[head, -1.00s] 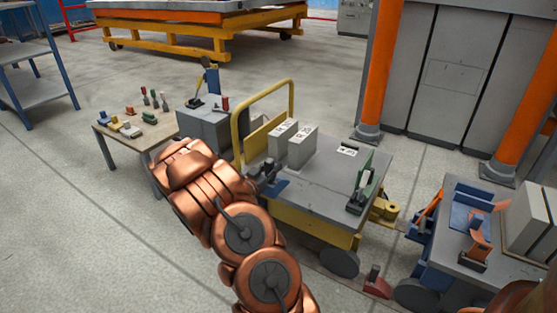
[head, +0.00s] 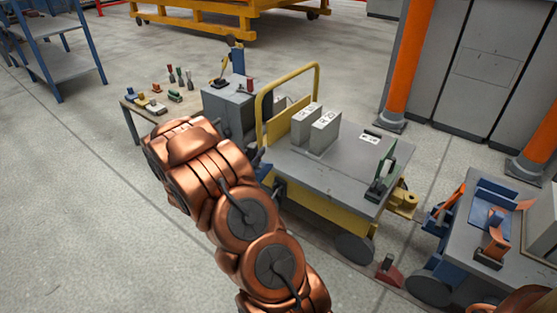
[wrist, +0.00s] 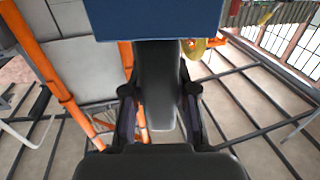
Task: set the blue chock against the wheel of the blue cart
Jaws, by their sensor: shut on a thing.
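My gripper shows in the wrist view (wrist: 160,95), shut on the blue chock (wrist: 155,18), whose flat blue face fills the top middle of that view. In the head view my copper arm hides most of the gripper, and only a bit of blue (head: 264,173) shows beside the near left corner of the yellow cart. The blue cart (head: 455,255) stands at the right edge, with a grey top. Its dark near wheel (head: 428,289) is on the floor, well to the right of my gripper.
The yellow cart (head: 325,180) with grey blocks stands between my gripper and the blue cart. A red chock (head: 388,271) lies on the floor between the yellow cart's wheel (head: 355,248) and the blue cart's wheel. A small table (head: 137,104) stands at back left. The left floor is clear.

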